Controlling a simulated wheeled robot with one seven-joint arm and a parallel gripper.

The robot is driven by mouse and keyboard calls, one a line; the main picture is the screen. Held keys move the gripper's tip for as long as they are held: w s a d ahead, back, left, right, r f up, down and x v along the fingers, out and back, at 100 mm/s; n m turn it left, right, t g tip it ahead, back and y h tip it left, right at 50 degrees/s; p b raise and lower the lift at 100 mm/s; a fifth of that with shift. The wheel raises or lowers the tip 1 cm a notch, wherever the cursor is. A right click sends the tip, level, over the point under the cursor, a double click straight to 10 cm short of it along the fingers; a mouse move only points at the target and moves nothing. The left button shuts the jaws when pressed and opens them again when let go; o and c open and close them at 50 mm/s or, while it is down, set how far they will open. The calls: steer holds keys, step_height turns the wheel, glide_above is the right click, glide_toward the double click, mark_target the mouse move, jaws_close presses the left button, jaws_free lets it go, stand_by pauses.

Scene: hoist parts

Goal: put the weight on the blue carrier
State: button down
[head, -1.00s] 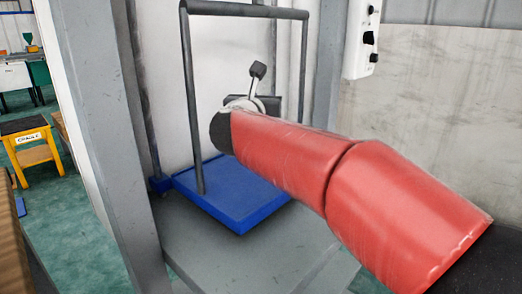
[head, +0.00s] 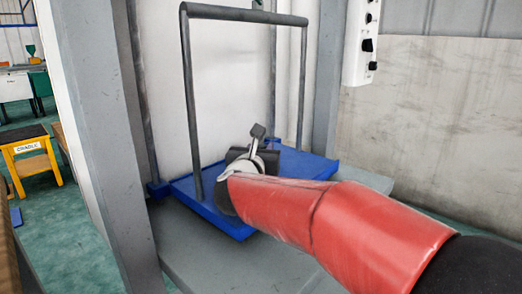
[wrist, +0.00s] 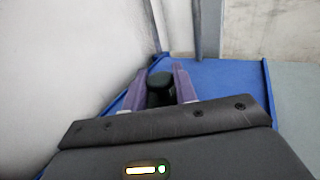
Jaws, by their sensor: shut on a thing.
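The blue carrier (head: 308,165) is a flat blue plate under a grey upright frame; its plate also shows in the wrist view (wrist: 232,78). My gripper (wrist: 161,72) has its two purple fingers shut on the weight (wrist: 160,83), a dark piece with a rounded top. In the wrist view the weight is over the blue plate, near its back left part. In the head view my red arm reaches low over the plate and hides the fingers and the weight. I cannot tell whether the weight touches the plate.
The carrier's grey frame (head: 190,110) rises close to my wrist. A grey post (head: 95,120) stands at the left and a white control box (head: 362,45) hangs at the right. A yellow stand marked CRADLE (head: 32,160) is far left. Grey floor plate lies around the carrier.

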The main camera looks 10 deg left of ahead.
steer(key=c, duration=1.1)
jaws_free()
steer(key=s+b, duration=0.1)
steer(key=s, duration=1.1)
steer(key=shift+s, duration=0.1)
